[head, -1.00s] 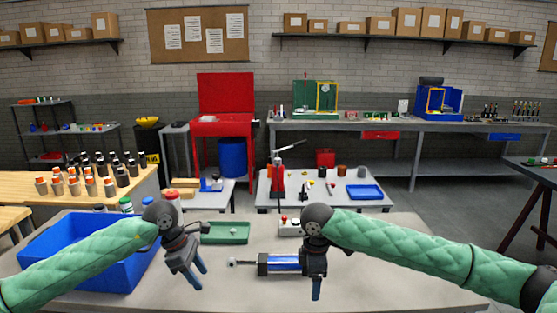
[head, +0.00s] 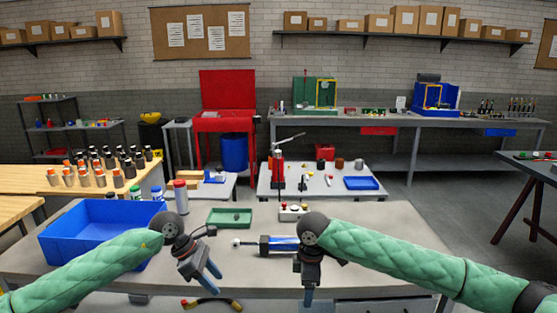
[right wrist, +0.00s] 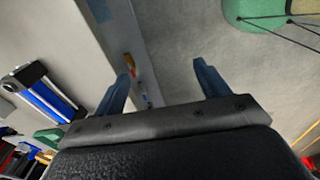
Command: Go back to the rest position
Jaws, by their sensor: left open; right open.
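My left gripper (head: 209,272) is open and empty, above the near part of the grey table, to the left of a blue-and-black cylinder (head: 279,244). My right gripper (head: 308,297) hangs near the table's front edge, just in front of the cylinder's right end. In the right wrist view its two blue fingers (right wrist: 160,78) stand apart with nothing between them. The cylinder also lies to the left in that view (right wrist: 47,96), apart from the fingers.
A blue bin (head: 70,246) stands at the table's left, with bottles (head: 181,197) behind it. A green tray (head: 230,217) and a small button box (head: 293,212) lie behind the cylinder. The table's right part (head: 400,235) is clear.

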